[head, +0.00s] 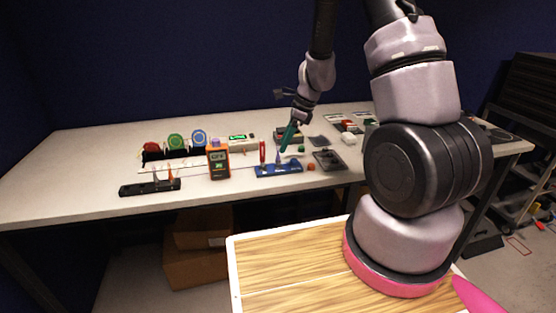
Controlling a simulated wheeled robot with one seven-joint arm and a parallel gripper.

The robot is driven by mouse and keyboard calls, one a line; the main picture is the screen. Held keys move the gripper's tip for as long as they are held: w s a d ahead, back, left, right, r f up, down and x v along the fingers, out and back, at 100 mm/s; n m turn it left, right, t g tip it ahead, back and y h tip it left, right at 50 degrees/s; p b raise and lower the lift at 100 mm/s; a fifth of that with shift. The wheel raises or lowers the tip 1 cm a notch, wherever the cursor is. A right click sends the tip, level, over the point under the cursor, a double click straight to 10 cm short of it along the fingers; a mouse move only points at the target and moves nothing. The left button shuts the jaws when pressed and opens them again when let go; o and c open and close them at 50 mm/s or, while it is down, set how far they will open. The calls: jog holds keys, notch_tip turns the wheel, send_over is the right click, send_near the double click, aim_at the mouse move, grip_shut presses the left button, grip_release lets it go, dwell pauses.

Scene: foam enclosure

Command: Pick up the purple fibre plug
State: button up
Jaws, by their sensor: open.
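My gripper (286,144), with teal-green fingers, points down over the middle of the white table. Its fingers overlap in this view, and nothing shows held between them. Below its fingertips lies a blue holder (279,170) with small bluish-purple pieces (283,161) standing on it. One of these may be the purple fibre plug, but they are too small to tell apart. The fingertips appear apart from the holder, just behind or above it.
An orange handheld meter (218,160) stands left of the holder, with a small red upright piece (262,152) between them. Red, green and blue spools (175,140) stand farther left. A dark grey tray (328,160) and an orange ball (311,167) lie right.

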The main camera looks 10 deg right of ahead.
aim_at(278, 158)
jog(key=x, duration=0.5)
jog(key=shift+w+d+f, duration=0.1)
jog(key=shift+f, duration=0.1)
grip_shut()
